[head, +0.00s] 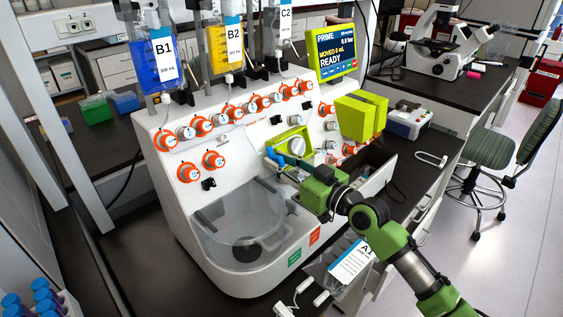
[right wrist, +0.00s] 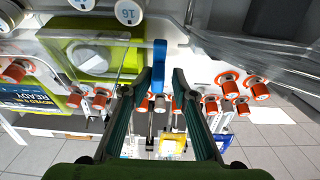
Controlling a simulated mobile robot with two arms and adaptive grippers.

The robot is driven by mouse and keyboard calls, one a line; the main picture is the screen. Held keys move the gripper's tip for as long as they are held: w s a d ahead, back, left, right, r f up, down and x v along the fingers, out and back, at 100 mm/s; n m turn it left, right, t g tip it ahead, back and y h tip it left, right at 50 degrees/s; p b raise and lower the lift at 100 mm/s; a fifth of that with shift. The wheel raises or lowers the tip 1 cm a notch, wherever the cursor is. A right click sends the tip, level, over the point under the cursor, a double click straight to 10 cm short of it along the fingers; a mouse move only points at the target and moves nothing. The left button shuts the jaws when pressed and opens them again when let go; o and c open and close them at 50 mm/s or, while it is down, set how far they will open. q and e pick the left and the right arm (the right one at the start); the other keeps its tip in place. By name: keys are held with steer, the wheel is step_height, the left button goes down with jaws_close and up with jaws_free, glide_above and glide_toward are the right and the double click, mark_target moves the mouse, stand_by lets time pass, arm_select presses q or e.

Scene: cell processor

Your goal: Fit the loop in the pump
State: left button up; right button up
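The pump is a lime-green housing with a pale round rotor (head: 297,146) on the machine's front; it also shows at upper left in the right wrist view (right wrist: 92,60). My right gripper (head: 284,167) is just below and in front of it. In the right wrist view its two fingers (right wrist: 164,78) stand apart. A blue piece (right wrist: 160,58) shows between and beyond their tips, with gaps beside it; contact is unclear. A white loop-shaped piece (head: 430,159) lies on the bench at right; I cannot tell whether it is the task's loop. My left gripper is out of view.
The white machine (head: 165,190) carries several orange-ringed knobs, a clear bowl (head: 243,225) and a screen (head: 331,53). Lime-green blocks (head: 355,117) stand right of the pump. A bag labelled A1 (head: 350,263) hangs at the lower front, near my right arm.

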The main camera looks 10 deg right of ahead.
steer(key=shift+w+d, duration=0.15)
steer(key=shift+d+f, duration=0.1)
steer(key=shift+d, duration=0.05)
steer(key=v, duration=1.1)
steer(key=shift+s, duration=0.45)
